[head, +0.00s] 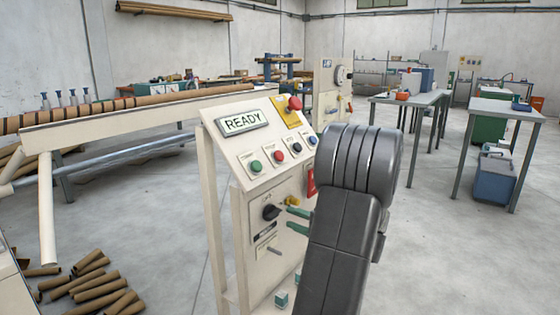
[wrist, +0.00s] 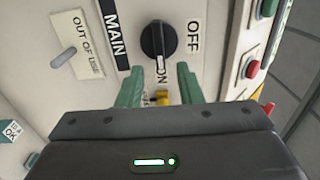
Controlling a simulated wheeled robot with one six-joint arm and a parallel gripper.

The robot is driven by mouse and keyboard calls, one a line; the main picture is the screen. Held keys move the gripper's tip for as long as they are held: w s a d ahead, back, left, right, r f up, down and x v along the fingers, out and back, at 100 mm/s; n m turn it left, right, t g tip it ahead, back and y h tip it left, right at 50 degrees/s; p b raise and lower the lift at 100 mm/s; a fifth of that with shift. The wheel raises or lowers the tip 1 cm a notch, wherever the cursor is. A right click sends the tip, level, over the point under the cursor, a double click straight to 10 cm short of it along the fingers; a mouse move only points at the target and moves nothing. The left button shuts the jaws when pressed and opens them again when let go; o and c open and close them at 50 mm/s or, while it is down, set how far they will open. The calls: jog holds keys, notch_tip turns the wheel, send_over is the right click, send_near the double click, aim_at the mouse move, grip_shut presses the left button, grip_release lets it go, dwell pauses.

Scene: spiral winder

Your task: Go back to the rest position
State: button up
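My gripper (head: 298,221) is in front of the lower face of the cream control panel (head: 240,150). Its two green fingers stand apart with nothing held between them, and it also shows in the wrist view (wrist: 160,82). The black main switch (head: 271,212) is just beyond the fingertips. In the wrist view the switch (wrist: 157,40) has its white mark towards the word ON, and the fingers look clear of it. The panel's display (head: 242,122) reads READY. My dark arm hides part of the panel's right side.
A red emergency button (head: 294,103) on a yellow plate and several coloured push buttons sit above. A long winder with a brown tube (head: 160,95) runs left. Loose brown tubes (head: 95,285) lie on the floor. Grey tables (head: 505,108) stand right, with open floor between.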

aim_at(280, 214)
jog(key=x, duration=0.3)
jog(key=shift+w+a+f, duration=0.1)
jog(key=shift+w+a, duration=0.05)
jog(key=shift+a, duration=0.2)
jog(key=shift+w+n+b, duration=0.1)
jog(key=shift+n+b, duration=0.3)
jog(key=shift+b, duration=0.2)
jog(key=n+b, duration=0.1)
jog(key=n, duration=0.1)
jog(key=r+n, duration=0.1)
jog(key=n, duration=0.2)
jog(key=shift+b, duration=0.4)
jog(key=shift+a, duration=0.1)
